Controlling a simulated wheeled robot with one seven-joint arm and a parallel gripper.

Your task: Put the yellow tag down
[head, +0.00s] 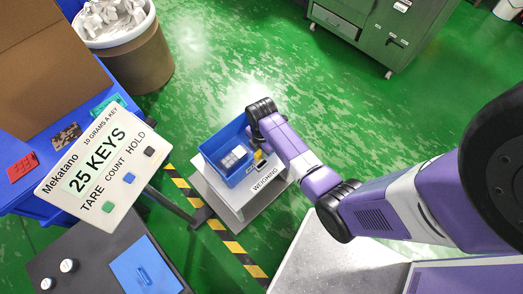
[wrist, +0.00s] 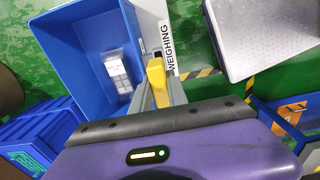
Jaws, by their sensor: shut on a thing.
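The yellow tag (wrist: 156,72) is between the fingers of my gripper (wrist: 158,90), which is shut on it. In the wrist view the fingers are at the right wall of the blue bin (wrist: 72,45), beside the WEIGHING label (wrist: 169,48). In the head view the tag (head: 258,156) shows as a small yellow patch at the right side of the bin (head: 219,144). I cannot tell whether it touches the bin or the scale. A clear bag with grey-white keys (wrist: 119,72) lies in the bin. My arm hides part of the bin.
The bin stands on a pale weighing platform (head: 237,207). A display board (head: 97,165) reads 25 KEYS, with TARE, COUNT and HOLD buttons. Yellow-black floor tape (head: 234,246) runs beside the platform. A pale speckled table top (wrist: 265,30) is at the right of the wrist view.

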